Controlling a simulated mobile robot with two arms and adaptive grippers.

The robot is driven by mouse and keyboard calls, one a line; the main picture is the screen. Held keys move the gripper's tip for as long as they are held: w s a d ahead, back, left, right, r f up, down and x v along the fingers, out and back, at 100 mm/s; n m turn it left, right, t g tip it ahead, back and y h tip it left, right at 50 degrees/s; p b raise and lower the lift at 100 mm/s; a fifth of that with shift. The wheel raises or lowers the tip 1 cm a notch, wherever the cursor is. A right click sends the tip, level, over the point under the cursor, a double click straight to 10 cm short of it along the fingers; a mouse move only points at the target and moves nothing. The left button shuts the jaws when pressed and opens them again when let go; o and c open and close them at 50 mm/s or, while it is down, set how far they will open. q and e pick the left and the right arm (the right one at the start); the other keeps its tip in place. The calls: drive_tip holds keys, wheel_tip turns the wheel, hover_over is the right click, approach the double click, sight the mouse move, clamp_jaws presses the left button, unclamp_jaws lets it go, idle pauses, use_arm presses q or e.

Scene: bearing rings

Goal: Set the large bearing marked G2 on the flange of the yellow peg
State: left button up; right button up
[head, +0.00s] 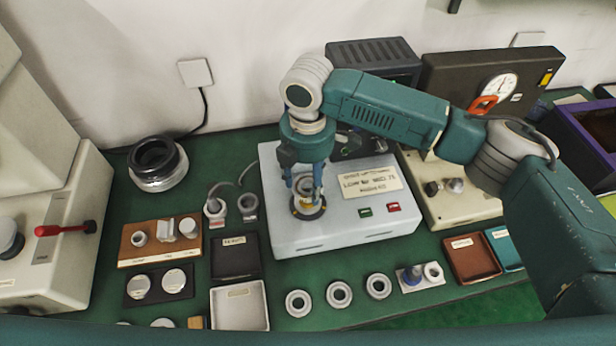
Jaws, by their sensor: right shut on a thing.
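My right gripper (306,192) points straight down over the grey box and is shut on a ring-shaped bearing (305,184), partly hidden by the fingers. Right below it, a yellow part, seemingly the yellow peg (304,207), shows inside a dark round base (317,213) on the box top. The bearing looks in line with the peg; I cannot tell whether it touches the flange or is just above it. No G2 mark can be read. My left gripper is not in view.
The grey box (345,233) has a label and two buttons. Bearing rings (338,295) lie along the front, beside a small plate with a blue peg (411,277). Dark (235,257) and white (240,306) trays stand left. A dark gauge unit (450,80) stands behind.

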use_arm(q)
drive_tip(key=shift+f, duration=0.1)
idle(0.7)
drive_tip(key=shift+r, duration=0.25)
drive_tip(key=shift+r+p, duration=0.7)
drive_tip(key=shift+p, duration=0.05)
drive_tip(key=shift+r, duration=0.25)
idle(0.4)
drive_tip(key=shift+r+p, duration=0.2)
drive_tip(key=shift+p, duration=0.3)
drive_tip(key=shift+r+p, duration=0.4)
idle(1.3)
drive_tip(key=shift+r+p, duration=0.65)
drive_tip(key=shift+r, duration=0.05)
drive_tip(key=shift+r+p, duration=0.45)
drive_tip(key=shift+p, duration=0.05)
idle(0.8)
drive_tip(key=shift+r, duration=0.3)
